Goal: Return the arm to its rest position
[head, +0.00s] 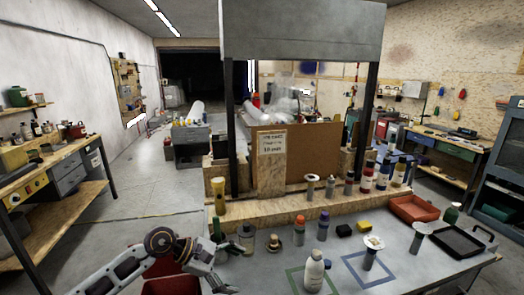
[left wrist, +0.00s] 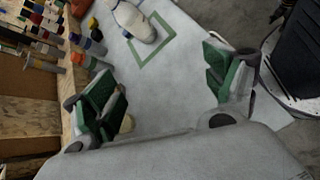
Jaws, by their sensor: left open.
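My left arm comes in from the lower left of the head view. Its gripper (head: 222,272) is over the near left edge of the grey table (head: 440,270). In the left wrist view the left gripper (left wrist: 166,88) has its two green-padded fingers spread wide, with only bare table between them. A white bottle (head: 314,270) stands on the table to the right of the gripper, within a green square outline; it also shows in the left wrist view (left wrist: 132,18), beyond the fingertips and apart from them. My right gripper is not in view.
Several bottles, including a grey one (head: 247,238), stand near the gripper. A blue square outline (head: 372,283) lies farther right. A red tray (head: 412,208) and a black tray (head: 458,241) are at the right. A wooden ledge (head: 285,210) runs along the table's back.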

